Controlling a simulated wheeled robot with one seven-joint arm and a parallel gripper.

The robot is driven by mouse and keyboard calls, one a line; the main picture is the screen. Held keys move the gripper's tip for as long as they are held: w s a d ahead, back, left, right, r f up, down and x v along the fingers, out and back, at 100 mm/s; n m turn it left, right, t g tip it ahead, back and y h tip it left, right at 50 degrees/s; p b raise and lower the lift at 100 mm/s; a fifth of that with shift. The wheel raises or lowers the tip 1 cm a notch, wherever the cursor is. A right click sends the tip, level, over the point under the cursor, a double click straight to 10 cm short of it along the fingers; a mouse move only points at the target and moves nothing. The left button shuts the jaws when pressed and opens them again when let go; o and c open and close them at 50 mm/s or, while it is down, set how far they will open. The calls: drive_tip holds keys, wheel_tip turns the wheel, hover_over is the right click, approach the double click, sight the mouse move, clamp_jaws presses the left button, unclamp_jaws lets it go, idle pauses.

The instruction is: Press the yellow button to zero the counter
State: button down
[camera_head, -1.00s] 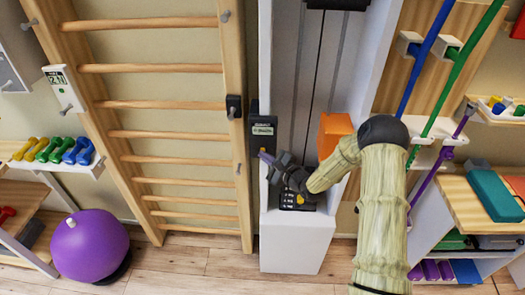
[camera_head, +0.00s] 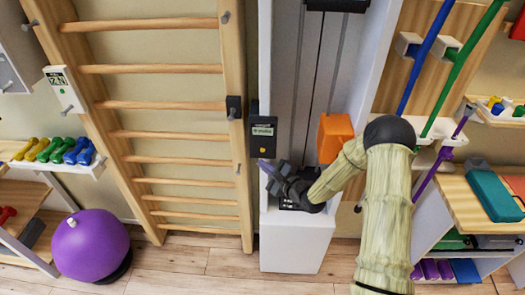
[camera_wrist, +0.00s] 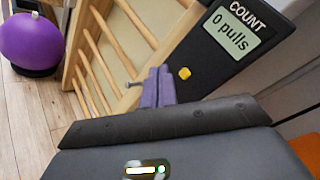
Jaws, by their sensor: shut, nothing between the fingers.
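The counter is a black box (camera_head: 254,134) on the left edge of the tall white frame. In the wrist view the counter (camera_wrist: 208,66) reads "COUNT" and "0 pulls" on its lit display (camera_wrist: 236,29). Its round yellow button (camera_wrist: 184,73) sits below the display and also shows in the head view (camera_head: 262,150). My gripper (camera_head: 264,164) is just below the button in the head view, apart from it. In the wrist view the purple fingers of my gripper (camera_wrist: 158,84) are closed together, empty, to the left of the button with a visible gap.
Wooden wall bars (camera_head: 160,104) stand left of the counter. An orange block (camera_head: 334,136) is right of my gripper, on the white frame (camera_head: 296,245). A purple ball (camera_head: 90,246) rests on the floor at the left. Floor in front is clear.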

drive_tip(key=shift+s, duration=1)
drive_tip(key=s+d+r+n+g+h, duration=0.45)
drive_tip(key=s+d+n+h, duration=0.35)
drive_tip(key=d+n+h, duration=0.3)
drive_tip(key=s+d+r+n+g, duration=0.2)
drive_tip(key=s+r+n, duration=0.1)
drive_tip(key=s, duration=0.5)
drive_tip(key=s+d+r+n+g+h, duration=0.1)
drive_tip(key=s+d+r+n+g, duration=0.1)
drive_tip(key=s, duration=0.7)
drive_tip(key=shift+d+r+n+g, duration=0.4)
drive_tip(key=shift+d+n+g, duration=0.3)
drive_tip(key=shift+d, duration=0.1)
